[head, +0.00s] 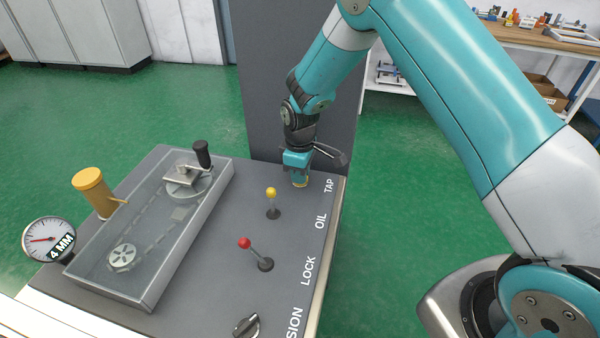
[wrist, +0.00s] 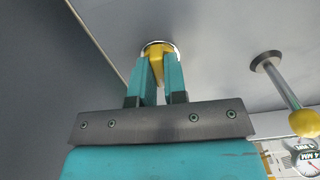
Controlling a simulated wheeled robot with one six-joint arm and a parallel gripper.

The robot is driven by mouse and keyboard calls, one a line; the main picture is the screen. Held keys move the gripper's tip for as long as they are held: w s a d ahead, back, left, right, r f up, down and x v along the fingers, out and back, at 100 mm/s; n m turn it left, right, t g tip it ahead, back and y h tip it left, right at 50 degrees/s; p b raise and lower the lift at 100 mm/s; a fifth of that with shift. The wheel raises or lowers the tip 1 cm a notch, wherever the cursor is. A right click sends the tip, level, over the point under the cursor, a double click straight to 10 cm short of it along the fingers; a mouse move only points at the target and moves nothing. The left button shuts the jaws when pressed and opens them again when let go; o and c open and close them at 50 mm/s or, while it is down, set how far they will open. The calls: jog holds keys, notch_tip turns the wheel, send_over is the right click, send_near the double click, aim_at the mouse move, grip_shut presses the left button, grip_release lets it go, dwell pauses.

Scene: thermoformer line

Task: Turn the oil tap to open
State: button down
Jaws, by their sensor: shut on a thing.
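The oil tap (wrist: 157,50) is a small yellow handle on a round pale base, set in the grey panel. In the head view the tap (head: 300,184) is mostly hidden under my gripper (head: 298,172), beside the word TAP. In the wrist view the two teal fingers of my gripper (wrist: 158,80) are closed around the yellow handle from both sides. The exact angle of the handle is hard to tell.
A yellow-knobbed lever (head: 271,192) stands close to the tap, and a red-knobbed lever (head: 246,244) stands nearer. A clear-covered box (head: 150,235) with a crank, an orange cylinder (head: 92,190) and a gauge (head: 49,239) are at left. A grey column (head: 250,100) rises behind.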

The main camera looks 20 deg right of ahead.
jog(key=m, duration=0.8)
jog(key=shift+m, duration=0.3)
jog(key=m, duration=0.4)
jog(key=shift+b, duration=0.3)
jog(key=shift+m, duration=2.3)
jog(key=c, duration=1.2)
grip_release()
jog(key=shift+o, duration=0.2)
notch_tip(320, 180, up, 18)
jog(key=b, duration=0.1)
jog(key=shift+f, duration=0.25)
